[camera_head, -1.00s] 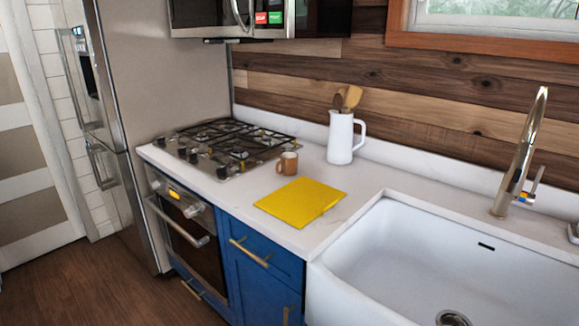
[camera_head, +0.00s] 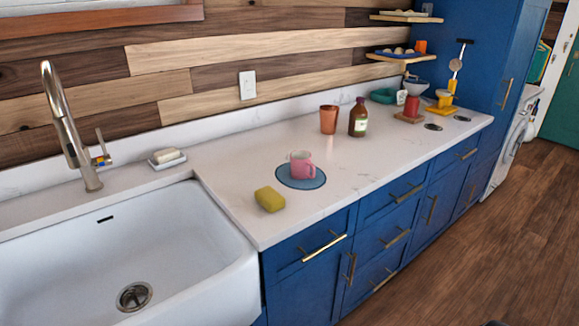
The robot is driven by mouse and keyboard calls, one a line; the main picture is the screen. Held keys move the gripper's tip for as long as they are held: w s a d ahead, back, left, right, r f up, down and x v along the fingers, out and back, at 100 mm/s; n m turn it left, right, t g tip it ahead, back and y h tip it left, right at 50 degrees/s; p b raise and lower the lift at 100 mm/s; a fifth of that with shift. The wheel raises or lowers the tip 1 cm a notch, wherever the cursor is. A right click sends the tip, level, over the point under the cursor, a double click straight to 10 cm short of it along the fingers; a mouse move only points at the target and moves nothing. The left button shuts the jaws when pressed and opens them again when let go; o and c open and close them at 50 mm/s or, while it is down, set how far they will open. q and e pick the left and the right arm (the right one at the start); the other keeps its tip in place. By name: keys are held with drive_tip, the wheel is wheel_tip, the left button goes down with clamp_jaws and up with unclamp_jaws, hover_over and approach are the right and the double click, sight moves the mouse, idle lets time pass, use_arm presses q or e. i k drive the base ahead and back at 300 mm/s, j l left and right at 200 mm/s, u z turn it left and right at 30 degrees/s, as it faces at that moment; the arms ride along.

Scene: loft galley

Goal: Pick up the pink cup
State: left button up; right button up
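The pink cup (camera_head: 302,165) stands upright on a round blue mat (camera_head: 288,182) on the white counter, right of the sink. Its handle points to the right. Neither of my grippers shows clearly in the head view.
A yellow sponge (camera_head: 270,199) lies just left of the mat, near the counter's front edge. A copper tumbler (camera_head: 328,120) and a brown bottle (camera_head: 358,118) stand behind the cup. The white sink (camera_head: 165,250) and tap (camera_head: 70,130) are at left.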

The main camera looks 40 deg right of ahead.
sight(302, 164)
drive_tip(key=z, duration=1.25)
